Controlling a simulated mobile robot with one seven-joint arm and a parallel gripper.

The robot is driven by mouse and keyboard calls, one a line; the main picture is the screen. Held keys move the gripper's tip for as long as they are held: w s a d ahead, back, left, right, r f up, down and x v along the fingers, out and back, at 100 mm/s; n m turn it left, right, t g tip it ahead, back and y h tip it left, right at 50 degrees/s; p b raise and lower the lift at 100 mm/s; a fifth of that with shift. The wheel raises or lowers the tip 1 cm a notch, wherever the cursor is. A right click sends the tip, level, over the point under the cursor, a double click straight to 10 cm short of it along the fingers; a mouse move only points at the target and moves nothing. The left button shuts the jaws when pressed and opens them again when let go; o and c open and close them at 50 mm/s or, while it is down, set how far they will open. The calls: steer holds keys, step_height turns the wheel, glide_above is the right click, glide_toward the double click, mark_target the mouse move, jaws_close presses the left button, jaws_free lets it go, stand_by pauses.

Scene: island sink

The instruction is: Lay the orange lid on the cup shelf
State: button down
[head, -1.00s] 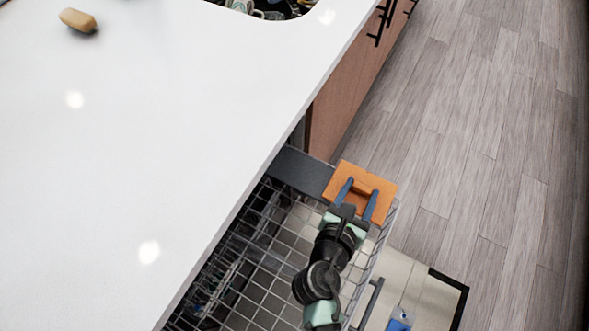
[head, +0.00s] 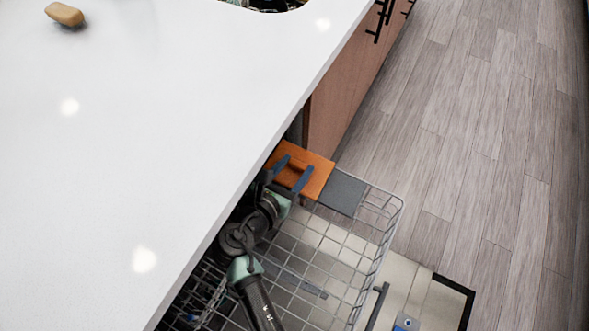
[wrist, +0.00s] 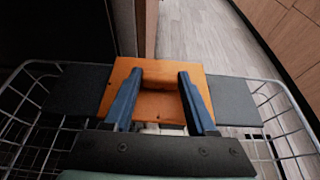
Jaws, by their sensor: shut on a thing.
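The orange lid (head: 319,168) is a flat square with a raised handle in its middle. My gripper (head: 293,172) is shut on that handle, its two blue fingers either side of it; the lid also shows in the wrist view (wrist: 158,107). The cup shelf (head: 343,193) is a dark grey flat strip along the far end of the dishwasher rack. In the wrist view the lid lies across the shelf's middle, with bare shelf (wrist: 234,101) on both sides. I cannot tell whether the lid touches the shelf or hovers just above it.
The wire rack (head: 330,250) is pulled out, with much of its visible right part empty. Wooden cabinets (head: 340,110) stand beyond the rack. The floor (head: 480,130) to the right is clear.

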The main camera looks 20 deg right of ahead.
steer(key=shift+f, duration=0.25)
steer(key=shift+c, duration=1)
jaws_free()
steer(key=shift+a+r, duration=0.1)
steer(key=shift+r, duration=0.1)
steer(key=p+v, duration=0.2)
steer(key=v, duration=0.5)
steer(key=shift+s, duration=0.2)
